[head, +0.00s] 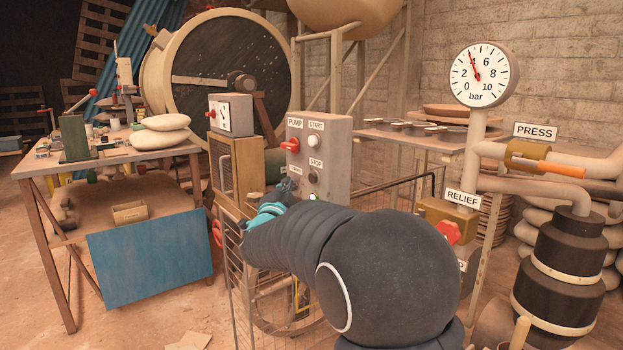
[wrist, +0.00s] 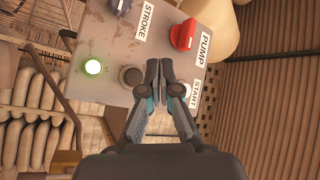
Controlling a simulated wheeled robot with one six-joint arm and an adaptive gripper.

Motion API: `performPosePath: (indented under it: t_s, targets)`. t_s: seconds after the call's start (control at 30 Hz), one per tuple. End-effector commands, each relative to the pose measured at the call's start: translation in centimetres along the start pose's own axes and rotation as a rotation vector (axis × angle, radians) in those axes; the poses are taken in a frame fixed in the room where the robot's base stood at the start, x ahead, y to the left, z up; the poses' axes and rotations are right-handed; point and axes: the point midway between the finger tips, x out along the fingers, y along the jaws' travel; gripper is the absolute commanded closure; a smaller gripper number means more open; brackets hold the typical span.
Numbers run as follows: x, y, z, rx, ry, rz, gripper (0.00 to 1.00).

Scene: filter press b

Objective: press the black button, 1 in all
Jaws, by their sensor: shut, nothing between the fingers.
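The black button (head: 313,178) sits under the STOP label on the grey control box (head: 335,155). In the wrist view the black button (wrist: 131,75) shows just left of my fingertips, between them and a lit green lamp (wrist: 93,67). My gripper (wrist: 159,65) is shut and empty, its fingertips in front of the box face; contact cannot be told. In the head view my gripper (head: 289,184) is at the box's lower left, with the black button visible to its right.
A red PUMP knob (wrist: 183,35) and a blue-grey STROKE knob (wrist: 120,6) share the box face. A wire cage (head: 250,300) stands below. A gauge (head: 482,74) and RELIEF valve (head: 450,232) are at right. A cluttered table (head: 110,160) is at left.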

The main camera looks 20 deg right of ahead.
Motion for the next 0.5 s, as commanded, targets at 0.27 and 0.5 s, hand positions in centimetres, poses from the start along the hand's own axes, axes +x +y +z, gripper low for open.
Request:
performPosePath:
  t_s: [0.27, 0.5]
  targets:
    - [2.1, 1.8, -1.4, 0.000, 0.001, 0.001, 1.00]
    - [2.9, 2.3, -2.1, 0.000, 0.000, 0.001, 1.00]
